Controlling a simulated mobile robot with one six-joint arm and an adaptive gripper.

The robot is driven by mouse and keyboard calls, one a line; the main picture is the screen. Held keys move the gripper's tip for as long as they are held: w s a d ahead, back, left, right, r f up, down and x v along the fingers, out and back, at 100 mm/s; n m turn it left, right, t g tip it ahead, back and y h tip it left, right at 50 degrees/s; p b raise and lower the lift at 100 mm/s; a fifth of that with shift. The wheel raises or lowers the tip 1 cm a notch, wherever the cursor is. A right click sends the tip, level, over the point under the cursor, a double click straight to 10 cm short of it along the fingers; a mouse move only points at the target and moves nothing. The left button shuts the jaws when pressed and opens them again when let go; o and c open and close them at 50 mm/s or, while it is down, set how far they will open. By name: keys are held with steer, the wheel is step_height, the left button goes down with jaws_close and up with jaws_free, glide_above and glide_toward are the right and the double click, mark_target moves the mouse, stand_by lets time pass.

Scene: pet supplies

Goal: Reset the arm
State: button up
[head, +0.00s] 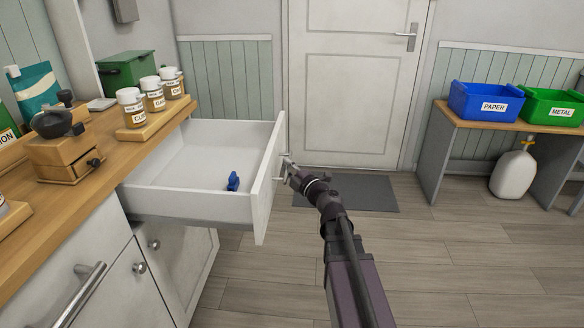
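My arm reaches forward from the lower right in the head view. My gripper (287,171) is at the outer face of the open white drawer's front (265,190), by its handle. The fingers are small and partly hidden against the drawer front. I cannot tell whether they are open or shut, or whether they touch the handle. The drawer is pulled out from the counter, and a small blue object (233,181) lies on its floor.
The wooden counter (60,215) on the left holds a grinder (62,140), labelled jars (155,95) and a green box (127,70). A cabinet door (190,260) stands ajar below the drawer. Blue (485,102) and green (552,106) bins sit on a right-hand table.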

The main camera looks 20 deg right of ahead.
steer(key=shift+o, duration=0.2)
steer(key=shift+d, duration=0.1)
steer(key=d+f+m+g+h, duration=0.1)
steer(key=d+f+m+h, duration=0.3)
steer(key=d+m+h, duration=0.55)
steer(key=s+a+f+m+g+h, duration=0.3)
steer(key=s+f+m+g, duration=0.2)
steer(key=f+m+g, duration=0.3)
steer(key=s+a+f+m+g+y, duration=0.1)
steer(key=s+a+f+g+y, duration=0.1)
steer(key=s+a+f+g, duration=0.3)
steer(key=s+a+f+m+g+y, duration=0.1)
steer(key=s+a, duration=0.2)
steer(key=s, duration=0.4)
steer(key=s+a+f+m+g+y, duration=0.1)
steer(key=s+a+f+g+y, duration=0.15)
steer(key=s+a, duration=0.2)
step_height(320, 180, up, 34)
steer(key=p, duration=3.4)
steer(key=shift+s+d+f+g, duration=0.15)
steer(key=shift+s+d+g, duration=0.1)
steer(key=shift+s+g, duration=0.15)
